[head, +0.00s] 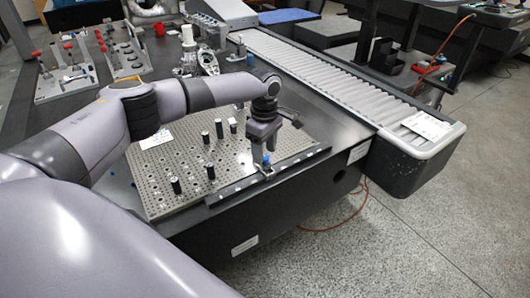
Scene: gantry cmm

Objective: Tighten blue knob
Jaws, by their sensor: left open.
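A small blue knob (266,158) shows at the front edge of the perforated fixture plate (215,165), on a small metal clamp or bracket (268,171). My left gripper (264,146) points down just above the blue knob. Its jaws are open, and their tips are small and dark here. I cannot tell whether they touch the knob or stand around it. Another small blue part (250,59) shows farther back, beyond my left arm. My right gripper is not in view.
Several black pins (176,186) stand on the plate left of the gripper. A grey roller conveyor (330,83) runs along the right, with a white paper (427,126) on its end. Toggle-clamp fixtures (70,75) stand at the back left. The floor at front right is clear except for an orange cable (345,218).

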